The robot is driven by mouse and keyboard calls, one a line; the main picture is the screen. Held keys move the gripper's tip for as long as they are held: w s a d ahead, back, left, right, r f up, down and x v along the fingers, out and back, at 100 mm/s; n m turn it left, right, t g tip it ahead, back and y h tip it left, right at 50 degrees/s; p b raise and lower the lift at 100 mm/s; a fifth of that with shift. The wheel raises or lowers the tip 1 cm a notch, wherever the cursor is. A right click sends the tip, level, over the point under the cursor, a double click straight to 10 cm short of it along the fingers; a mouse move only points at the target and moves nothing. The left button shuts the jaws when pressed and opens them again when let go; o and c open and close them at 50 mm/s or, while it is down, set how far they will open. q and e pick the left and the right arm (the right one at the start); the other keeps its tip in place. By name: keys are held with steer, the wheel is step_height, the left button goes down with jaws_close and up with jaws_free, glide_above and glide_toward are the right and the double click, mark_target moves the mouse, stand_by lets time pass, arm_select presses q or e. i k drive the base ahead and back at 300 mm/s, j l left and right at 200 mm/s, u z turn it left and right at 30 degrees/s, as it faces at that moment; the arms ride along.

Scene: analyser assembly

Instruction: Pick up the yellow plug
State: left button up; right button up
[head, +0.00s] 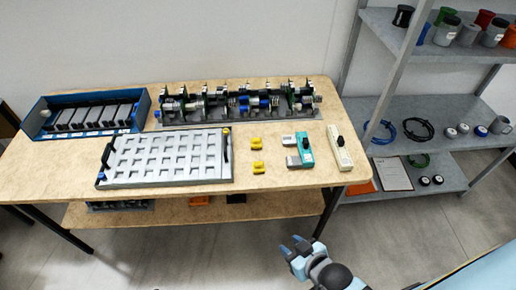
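Two small yellow pieces that look like plugs lie on the wooden table: an upper one (256,143) and a lower one (258,168). They lie apart, just right of the white tray. I cannot tell which one the task means. My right gripper (291,245) is in front of the table, below and right of the yellow pieces, well apart from them. My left gripper is not in view.
The white slotted tray (150,180) has a black handle. Teal-and-grey devices (305,148) and a white strip (338,150) lie right of the plugs. A rack of parts (240,118) and a blue bin (50,105) stand behind. A grey shelf (420,130) stands at right.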

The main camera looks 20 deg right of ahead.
mark_target(259, 167)
steer(key=u, duration=0.3)
steer(key=l+u, duration=0.25)
steer(key=u, duration=0.15)
steer(key=l+u, duration=0.5)
steer(key=u, duration=0.25)
steer(key=k+l+u, duration=0.1)
steer(key=l, duration=0.25)
steer(key=k+l+u, duration=0.15)
steer(key=l, duration=0.15)
steer(key=k+l+u, duration=0.1)
steer(key=l, duration=0.25)
steer(key=k+l, duration=0.15)
steer(key=l, duration=0.15)
steer(key=k+l, duration=0.15)
steer(key=l, duration=0.15)
